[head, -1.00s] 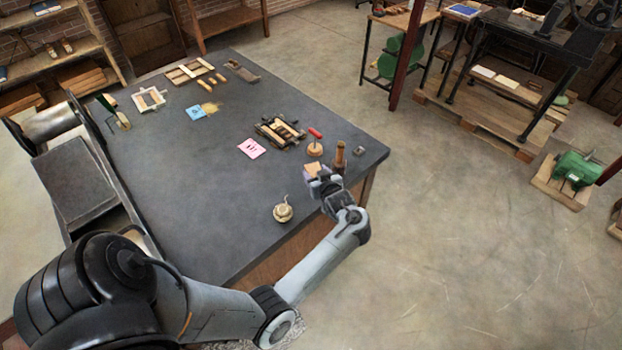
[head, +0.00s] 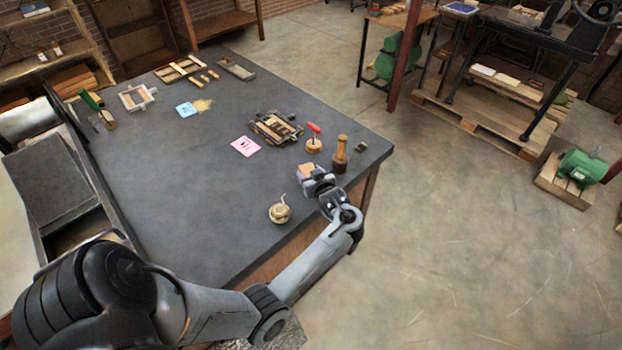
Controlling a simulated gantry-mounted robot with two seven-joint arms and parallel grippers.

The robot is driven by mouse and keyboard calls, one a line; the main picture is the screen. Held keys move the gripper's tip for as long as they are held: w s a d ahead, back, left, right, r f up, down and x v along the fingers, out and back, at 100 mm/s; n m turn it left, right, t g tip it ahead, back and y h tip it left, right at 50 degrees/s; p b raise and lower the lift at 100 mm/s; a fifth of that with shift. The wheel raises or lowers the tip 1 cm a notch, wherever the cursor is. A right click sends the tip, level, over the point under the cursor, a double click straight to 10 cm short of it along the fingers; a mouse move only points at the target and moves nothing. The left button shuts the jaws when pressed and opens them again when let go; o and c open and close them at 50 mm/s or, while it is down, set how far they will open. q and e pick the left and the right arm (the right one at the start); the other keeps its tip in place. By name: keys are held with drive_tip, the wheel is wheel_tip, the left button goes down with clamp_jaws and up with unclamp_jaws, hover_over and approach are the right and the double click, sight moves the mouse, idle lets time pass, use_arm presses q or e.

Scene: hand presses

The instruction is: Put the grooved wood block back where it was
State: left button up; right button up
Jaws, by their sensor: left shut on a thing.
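The wood block (head: 307,170) is a small light-brown piece near the front right edge of the dark table (head: 190,185). My left gripper (head: 313,180) reaches in from the front and is shut on the block. The jaws hide part of the block, and its groove is too small to make out. I cannot tell whether the block touches the table top or hangs just above it. My right gripper is not in view.
Close to the block stand a wooden-handled tool (head: 340,156), a red-handled tool (head: 314,139) and a cream-coloured round pot (head: 279,213). Behind are a wood-and-metal frame (head: 275,128) and a pink card (head: 245,146). The table's left middle is clear.

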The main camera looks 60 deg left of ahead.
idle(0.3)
use_arm(q)
drive_tip(key=shift+f, duration=0.15)
drive_tip(key=o, duration=1.2)
